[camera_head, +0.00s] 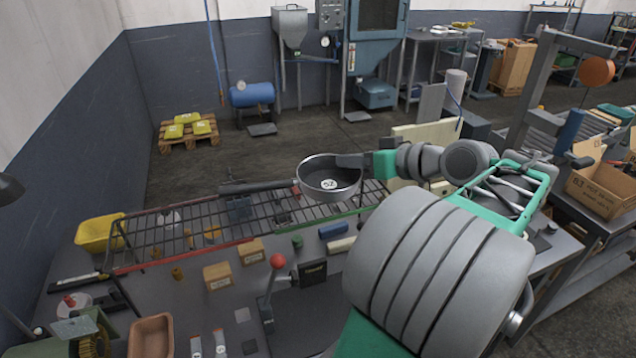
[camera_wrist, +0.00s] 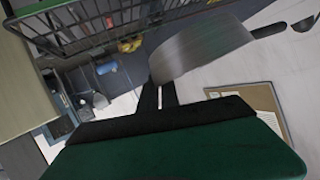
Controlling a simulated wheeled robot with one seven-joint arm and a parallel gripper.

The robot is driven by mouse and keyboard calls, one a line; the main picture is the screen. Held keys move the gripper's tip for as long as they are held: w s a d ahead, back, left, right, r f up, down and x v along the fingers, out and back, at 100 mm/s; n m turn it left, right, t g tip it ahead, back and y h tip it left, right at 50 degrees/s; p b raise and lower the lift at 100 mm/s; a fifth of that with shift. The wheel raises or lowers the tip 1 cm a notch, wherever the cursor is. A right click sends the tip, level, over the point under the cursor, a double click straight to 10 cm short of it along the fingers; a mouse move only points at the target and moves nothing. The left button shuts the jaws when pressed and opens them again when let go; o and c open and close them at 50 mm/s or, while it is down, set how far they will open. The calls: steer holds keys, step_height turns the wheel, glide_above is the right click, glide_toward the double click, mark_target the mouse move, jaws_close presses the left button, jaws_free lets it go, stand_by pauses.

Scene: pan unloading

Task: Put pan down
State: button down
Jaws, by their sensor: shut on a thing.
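A grey metal pan (camera_head: 312,190) with a long dark handle hangs above the wire rack, its handle pointing left. A round white label lies inside it. My gripper (camera_head: 350,161) comes in from the right and is shut on the pan's rim, on the side away from the handle. In the wrist view the dark fingers (camera_wrist: 160,92) meet the edge of the pan (camera_wrist: 205,48), and the handle points to the upper right. The wire rack (camera_head: 215,241) has a red front edge; the pan appears apart from it.
Under the rack are several small boxes and parts on the workbench. A yellow bin (camera_head: 98,233) stands at the left and a red-knobbed lever (camera_head: 278,262) in front. A brown tray (camera_head: 151,337) is at the bottom left. The rack's top looks otherwise clear.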

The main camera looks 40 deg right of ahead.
steer(key=w+d+f+b, duration=0.1)
steer(key=w+f, duration=0.2)
steer(key=w, duration=0.1)
steer(key=w+d+f+b, duration=0.1)
steer(key=w+d+f, duration=0.1)
steer(key=w+f, duration=0.1)
steer(key=w+d+f+b, duration=0.1)
steer(key=w+f, duration=0.3)
steer(key=w, duration=0.1)
steer(key=shift+w+d+b, duration=0.15)
steer(key=shift+w+b, duration=0.15)
steer(key=shift+w, duration=0.1)
step_height(320, 180, down, 3)
steer(key=shift+r+p, duration=0.2)
steer(key=shift+p, duration=0.25)
steer(key=shift+f+b, duration=0.3)
steer(key=shift+f, duration=0.05)
steer(key=c, duration=1.6)
jaws_free()
steer(key=shift+s+r, duration=0.1)
